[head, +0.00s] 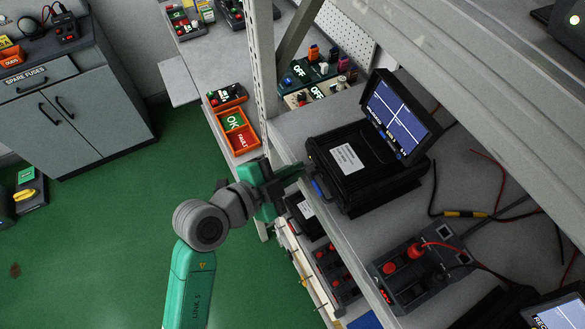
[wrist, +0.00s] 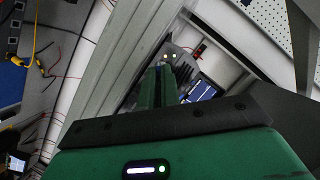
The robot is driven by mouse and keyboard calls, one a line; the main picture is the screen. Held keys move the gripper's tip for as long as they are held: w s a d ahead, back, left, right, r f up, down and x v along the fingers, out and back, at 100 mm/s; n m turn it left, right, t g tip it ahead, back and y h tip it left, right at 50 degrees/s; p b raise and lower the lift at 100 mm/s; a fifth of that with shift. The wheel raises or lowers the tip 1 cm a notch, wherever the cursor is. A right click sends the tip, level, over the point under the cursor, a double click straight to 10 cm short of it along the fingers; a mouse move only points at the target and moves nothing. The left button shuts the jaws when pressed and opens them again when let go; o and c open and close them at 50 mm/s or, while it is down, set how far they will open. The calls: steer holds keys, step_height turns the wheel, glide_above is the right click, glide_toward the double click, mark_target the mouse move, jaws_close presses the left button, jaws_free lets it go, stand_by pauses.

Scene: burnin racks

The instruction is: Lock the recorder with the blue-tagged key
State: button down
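The recorder (head: 345,160) is a black case with a raised lit blue screen (head: 398,112), standing on the grey rack shelf. A blue piece (head: 319,188) shows at its front left corner, close to my fingertips; I cannot tell whether it is the key's tag. No key shaft or lock can be made out. My gripper (head: 298,170) reaches in from the left, its fingers toward the recorder's front. In the wrist view the fingers (wrist: 160,88) look close together; whether they touch each other or hold something is hidden. A blue screen (wrist: 201,91) shows beyond them.
A rack upright (head: 263,90) stands behind my gripper, and a rack beam (head: 350,240) runs along the shelf front. An orange tray (head: 237,131) lies left on the bench. A dark unit with red plugs (head: 420,265) and loose cables are at the right.

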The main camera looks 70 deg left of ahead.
steer(key=shift+s+a+n+t+h+p, duration=0.1)
steer(key=shift+a+n+t+h+p, duration=0.15)
steer(key=shift+n+h+p, duration=1.4)
steer(key=shift+a+n+t+h+p, duration=0.25)
steer(key=shift+n+h+p, duration=0.75)
steer(key=shift+n+p, duration=1.1)
steer(key=shift+s+a+n+t+h+p, duration=0.1)
steer(key=shift+a+n+h+p, duration=0.25)
steer(key=shift+n+h+p, duration=1.5)
steer(key=shift+n+y, duration=0.4)
steer(key=shift+n, duration=0.1)
steer(key=c, duration=1.9)
jaws_free()
steer(key=b+v, duration=0.1)
steer(key=v, duration=0.6)
steer(key=shift+s, duration=0.35)
